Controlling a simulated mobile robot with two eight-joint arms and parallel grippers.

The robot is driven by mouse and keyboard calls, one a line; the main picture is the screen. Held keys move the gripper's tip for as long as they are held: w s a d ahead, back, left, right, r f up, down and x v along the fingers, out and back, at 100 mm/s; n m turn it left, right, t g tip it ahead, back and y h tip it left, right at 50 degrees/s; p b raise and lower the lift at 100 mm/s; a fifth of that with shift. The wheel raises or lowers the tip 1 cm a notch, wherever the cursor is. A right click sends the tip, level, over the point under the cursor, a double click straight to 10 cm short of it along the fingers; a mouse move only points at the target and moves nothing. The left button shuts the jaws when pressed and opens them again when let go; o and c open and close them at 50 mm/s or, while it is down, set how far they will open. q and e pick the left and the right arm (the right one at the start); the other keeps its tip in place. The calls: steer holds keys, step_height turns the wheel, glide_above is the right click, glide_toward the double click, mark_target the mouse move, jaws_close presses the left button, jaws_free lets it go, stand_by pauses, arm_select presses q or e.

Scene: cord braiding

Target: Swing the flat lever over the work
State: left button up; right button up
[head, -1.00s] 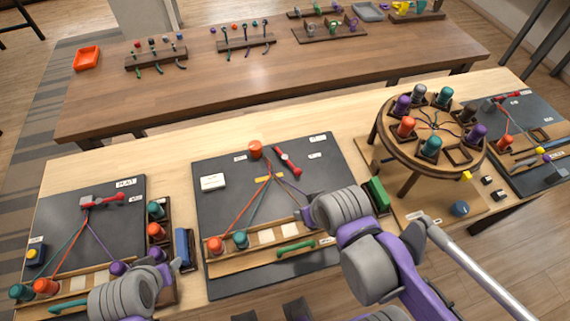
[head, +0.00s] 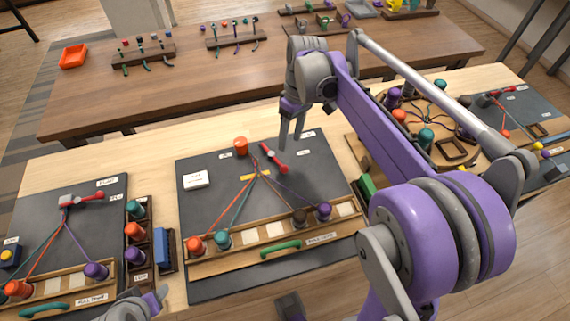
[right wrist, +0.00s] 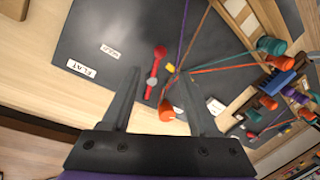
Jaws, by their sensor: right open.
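The red lever (head: 272,157) lies on the dark middle board (head: 216,185), near its far edge, beside the point where the cords meet. My right gripper (head: 291,142) is open, pointing down just right of the lever in the head view. In the right wrist view the lever (right wrist: 156,68) shows between the open fingers (right wrist: 163,76); I see no contact. The cords (head: 240,196) fan from the meeting point to an orange, a teal, a brown and a purple spool at the near rack (head: 335,230). My left gripper (head: 155,299) is partly visible at the bottom edge; its jaws are unclear.
An orange spool (head: 240,144) stands at the board's far edge, left of the lever. A white block (head: 195,180) lies on the board's left. A round spool stand (head: 372,120) is partly behind my right arm. A board with a similar red lever (head: 84,199) is at left.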

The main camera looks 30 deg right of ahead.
mark_target(285, 166)
steer(key=f, duration=0.3)
steer(key=a+f, duration=0.1)
steer(key=f, duration=0.2)
steer(key=a+f, duration=0.1)
steer(key=f, duration=0.3)
steer(key=shift+s+f+b, duration=0.1)
steer(key=shift+s+b, duration=0.2)
steer(key=shift+b, duration=0.1)
jaws_close()
stand_by(0.9)
